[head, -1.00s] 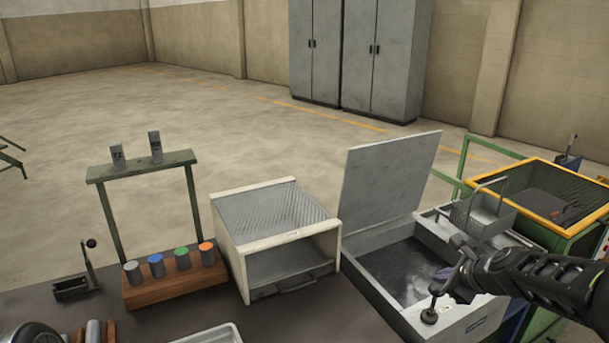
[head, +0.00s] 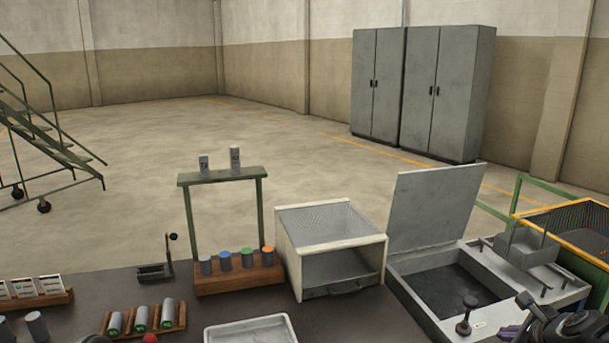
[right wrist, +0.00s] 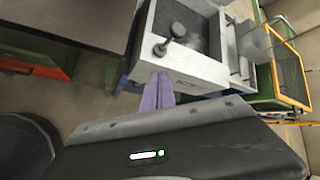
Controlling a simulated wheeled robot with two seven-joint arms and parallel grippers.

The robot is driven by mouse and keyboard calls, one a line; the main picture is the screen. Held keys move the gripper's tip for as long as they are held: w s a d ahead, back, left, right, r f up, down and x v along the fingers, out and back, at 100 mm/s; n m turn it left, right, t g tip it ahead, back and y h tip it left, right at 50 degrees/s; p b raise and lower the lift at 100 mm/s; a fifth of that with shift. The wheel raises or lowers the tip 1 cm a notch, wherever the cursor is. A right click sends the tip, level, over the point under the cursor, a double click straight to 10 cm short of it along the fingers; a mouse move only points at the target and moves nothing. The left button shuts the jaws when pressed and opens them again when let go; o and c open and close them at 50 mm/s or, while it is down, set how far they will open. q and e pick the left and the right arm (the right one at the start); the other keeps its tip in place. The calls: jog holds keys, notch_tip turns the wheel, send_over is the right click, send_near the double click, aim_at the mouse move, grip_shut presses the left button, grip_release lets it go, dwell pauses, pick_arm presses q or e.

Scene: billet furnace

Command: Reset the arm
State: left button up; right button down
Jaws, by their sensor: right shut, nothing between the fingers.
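My right gripper (right wrist: 157,94) is shut and empty; its two purple fingers lie together in the right wrist view. They point toward the front wall of the grey open tank (right wrist: 180,72). Whether they touch it cannot be told. My left gripper is not clearly seen.
A cream box with a mesh top (head: 330,218) stands left of the tank. Colour-topped cylinders sit in a wooden rack (head: 240,280) beneath a green frame (head: 220,174). A pale tray (head: 250,332) lies in front.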

jog(key=s+a+f+n+g+y, duration=0.1)
jog(key=s+a+f+n+g, duration=0.15)
jog(key=a+f+n, duration=0.9)
jog(key=s+a+f+n+g+y, duration=0.1)
jog(key=s+a+f+n, duration=0.3)
jog(key=a+f+n, duration=0.7)
jog(key=s+a+f+g+y, duration=0.1)
jog(key=s+a+f, duration=0.3)
jog(key=s, duration=0.3)
jog(key=s+a+f+n+g, duration=0.1)
jog(key=s+a+f+g, duration=0.1)
jog(key=s+a+f, duration=0.3)
jog(key=s+a+f+n+g+y, duration=0.1)
jog(key=s+a+f, duration=0.3)
jog(key=s, duration=0.4)
jog(key=shift+s+a+f+g+y, duration=0.2)
jog(key=shift+s+f+g+y, duration=0.15)
jog(key=shift+f+g, duration=0.25)
